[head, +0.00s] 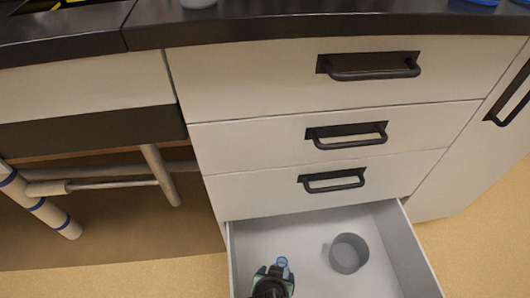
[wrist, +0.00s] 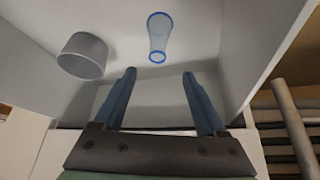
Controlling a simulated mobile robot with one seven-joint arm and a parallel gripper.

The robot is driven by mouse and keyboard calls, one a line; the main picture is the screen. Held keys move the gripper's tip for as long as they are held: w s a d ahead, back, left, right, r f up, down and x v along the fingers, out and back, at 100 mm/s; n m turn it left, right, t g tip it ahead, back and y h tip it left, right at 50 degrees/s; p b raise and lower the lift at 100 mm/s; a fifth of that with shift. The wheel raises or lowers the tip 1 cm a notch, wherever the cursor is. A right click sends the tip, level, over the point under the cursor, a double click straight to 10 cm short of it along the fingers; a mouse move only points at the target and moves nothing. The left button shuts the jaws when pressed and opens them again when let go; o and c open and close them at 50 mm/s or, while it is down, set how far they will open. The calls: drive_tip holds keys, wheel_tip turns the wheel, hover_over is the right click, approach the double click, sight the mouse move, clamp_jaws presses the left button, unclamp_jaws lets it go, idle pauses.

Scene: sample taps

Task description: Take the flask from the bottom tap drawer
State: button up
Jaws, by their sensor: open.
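The bottom drawer (head: 312,279) is pulled open, and its white inside also shows in the wrist view (wrist: 115,20). A clear flask with a blue rim and blue base ring (wrist: 159,38) is in the drawer. In the head view only a small blue part of the flask (head: 282,262) shows beside my gripper, which hides the rest. My gripper (wrist: 158,72) is open and empty. Its two blue fingers point toward the flask, which lies just beyond the fingertips, between their lines. In the head view my gripper (head: 273,272) is over the drawer's left part.
A grey round cup (head: 348,253) is in the drawer, right of the flask in the head view and left in the wrist view (wrist: 83,56). Drawer walls stand close on both sides. Closed drawers with black handles (head: 334,181) are above, under a dark countertop (head: 330,25).

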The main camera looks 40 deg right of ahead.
drive_tip(key=b, duration=0.4)
approach(282, 262)
drive_tip(key=b+x, duration=0.5)
drive_tip(key=x, duration=0.1)
drive_tip(key=shift+w+d, duration=0.15)
drive_tip(key=shift+d, duration=0.05)
clamp_jaws()
